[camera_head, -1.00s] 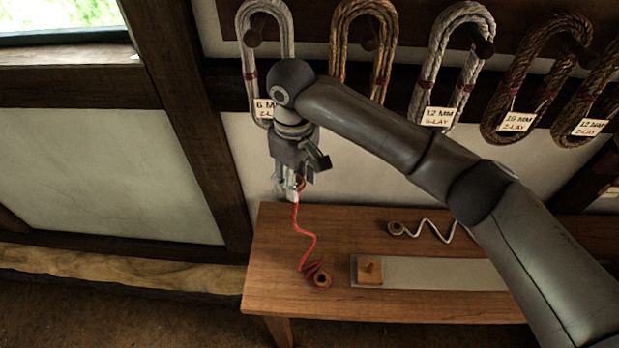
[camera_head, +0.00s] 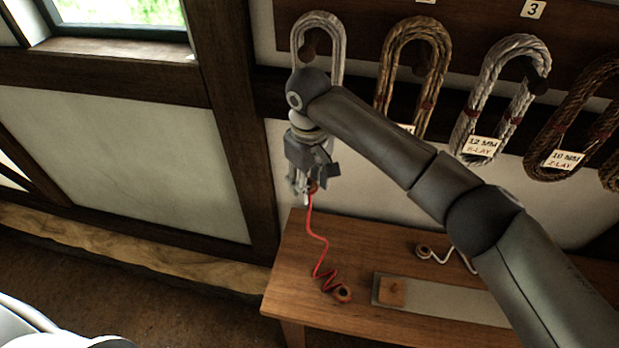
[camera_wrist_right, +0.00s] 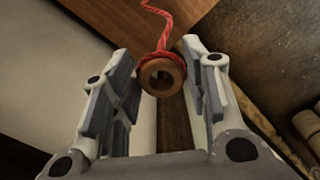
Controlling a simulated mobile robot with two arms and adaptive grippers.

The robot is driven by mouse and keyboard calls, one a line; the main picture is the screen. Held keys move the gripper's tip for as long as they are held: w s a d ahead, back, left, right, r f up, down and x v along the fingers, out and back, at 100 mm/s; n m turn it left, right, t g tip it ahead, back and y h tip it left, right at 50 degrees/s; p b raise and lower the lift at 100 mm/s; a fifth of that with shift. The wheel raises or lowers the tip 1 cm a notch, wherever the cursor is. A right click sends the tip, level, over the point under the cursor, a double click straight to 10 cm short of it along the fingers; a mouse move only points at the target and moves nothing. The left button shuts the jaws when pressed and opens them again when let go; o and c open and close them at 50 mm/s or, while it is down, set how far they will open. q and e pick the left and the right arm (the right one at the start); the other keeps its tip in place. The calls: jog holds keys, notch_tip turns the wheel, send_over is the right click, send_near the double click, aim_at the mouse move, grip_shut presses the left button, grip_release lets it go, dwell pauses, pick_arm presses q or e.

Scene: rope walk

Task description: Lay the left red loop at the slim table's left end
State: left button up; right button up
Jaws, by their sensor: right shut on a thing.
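My right gripper (camera_head: 308,192) is above the left end of the slim wooden table (camera_head: 330,235), near its back edge. It is shut on one end of the red cord, a brown ring-shaped eye with red cord around it, the left red loop (camera_wrist_right: 161,74). In the right wrist view the loop sits between the fingertips. The red cord (camera_head: 318,238) hangs from the gripper down to the table. It zigzags there to a second brown ring (camera_head: 342,293), which lies on the tabletop near the front. My left gripper is not in view.
A grey strip (camera_head: 455,303) with a wooden block (camera_head: 391,291) lies on the table. A white cord's ring (camera_head: 424,252) lies behind it. Rope hanks (camera_head: 497,95) hang on the wall behind. The tabletop left of the red cord is bare.

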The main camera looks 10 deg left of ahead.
jog(key=shift+f, duration=0.1)
jog(key=b, duration=0.4)
send_over(309, 256)
jog(key=shift+f, duration=4.4)
jog(key=shift+f+b, duration=6.15)
jog(key=shift+f, duration=5)
jog(key=o, duration=0.9)
jog(key=shift+c, duration=0.2)
notch_tip(309, 256, up, 12)
